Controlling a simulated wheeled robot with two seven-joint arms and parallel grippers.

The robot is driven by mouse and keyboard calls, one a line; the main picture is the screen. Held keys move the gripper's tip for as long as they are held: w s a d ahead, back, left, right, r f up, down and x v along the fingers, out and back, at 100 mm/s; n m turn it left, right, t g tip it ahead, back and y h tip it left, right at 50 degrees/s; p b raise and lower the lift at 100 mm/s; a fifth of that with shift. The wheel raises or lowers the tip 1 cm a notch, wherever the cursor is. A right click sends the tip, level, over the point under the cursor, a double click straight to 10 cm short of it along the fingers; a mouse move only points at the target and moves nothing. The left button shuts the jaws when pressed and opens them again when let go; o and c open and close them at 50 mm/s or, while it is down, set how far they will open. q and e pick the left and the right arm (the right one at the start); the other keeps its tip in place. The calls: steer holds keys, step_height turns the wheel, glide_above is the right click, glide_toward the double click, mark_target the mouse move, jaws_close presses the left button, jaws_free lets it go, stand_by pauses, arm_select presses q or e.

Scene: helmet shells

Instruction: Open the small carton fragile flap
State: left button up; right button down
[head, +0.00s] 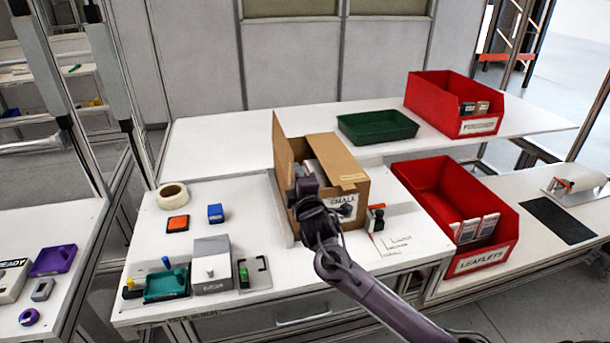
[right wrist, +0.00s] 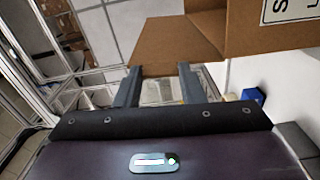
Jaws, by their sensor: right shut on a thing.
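The small carton (head: 352,205) is a brown cardboard box with a "SMALL" label on its front, standing on the white bench. One flap (head: 284,150) stands up at its left, and another (head: 340,158) lies over part of the top at the right. My right gripper (head: 306,187) is at the carton's front left corner. In the right wrist view its fingers (right wrist: 160,84) are at the end of a brown carton flap (right wrist: 175,50), and it is shut on that flap. The arm hides part of the carton's front. My left gripper is not in view.
A tape roll (head: 172,195), an orange pad (head: 177,223), a blue block (head: 215,213) and a grey box (head: 211,265) are left of the carton. A green tray (head: 377,127) is behind. Red bins (head: 440,195) stand at the right.

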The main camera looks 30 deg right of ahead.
steer(key=shift+w+a+f+n+p, duration=0.15)
steer(key=shift+a+n+p, duration=0.15)
steer(key=shift+a+n, duration=0.5)
steer(key=shift+w+a+f+n+p, duration=0.15)
steer(key=shift+a+n+p, duration=0.25)
steer(key=shift+n, duration=0.8)
steer(key=shift+w+a+f+n+p, duration=0.15)
steer(key=shift+a+n+p, duration=0.1)
steer(key=shift+a+n, duration=0.6)
steer(key=shift+d, duration=0.2)
steer(key=c, duration=0.9)
jaws_free()
steer(key=b+v, duration=0.1)
steer(key=v, duration=0.6)
steer(key=shift+s+a+b, duration=0.1)
steer(key=shift+s+b, duration=0.25)
steer(key=shift+s, duration=0.05)
